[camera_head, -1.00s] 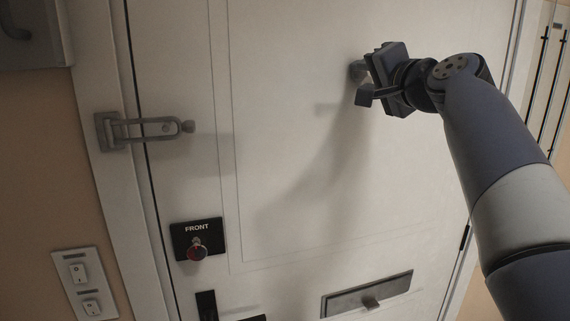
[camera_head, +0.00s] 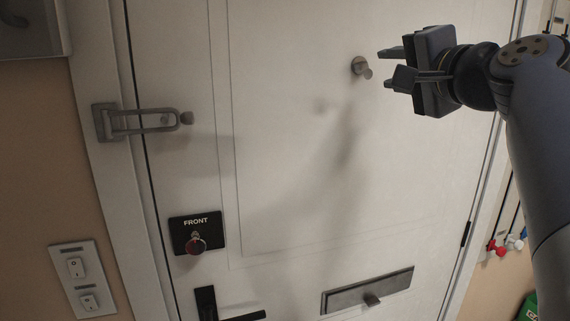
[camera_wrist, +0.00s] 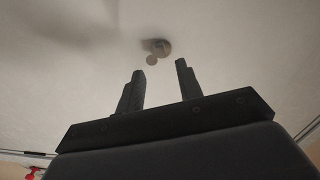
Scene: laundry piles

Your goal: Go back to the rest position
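My gripper (camera_head: 386,66) is in the upper right of the head view, in front of a white door (camera_head: 290,160). Its two fingers are apart with nothing between them. In the wrist view my gripper (camera_wrist: 160,82) also shows open and empty. A small round metal peephole or knob (camera_head: 361,67) is on the door just left of the fingertips, apart from them. The same round piece (camera_wrist: 157,47) lies beyond the fingers in the wrist view.
A door latch (camera_head: 140,122) is on the left frame. A FRONT plate (camera_head: 197,234) with a red knob, a black handle (camera_head: 225,308) and a mail slot (camera_head: 368,292) are lower on the door. Light switches (camera_head: 80,280) are at lower left. Red and white items (camera_head: 505,244) are at right.

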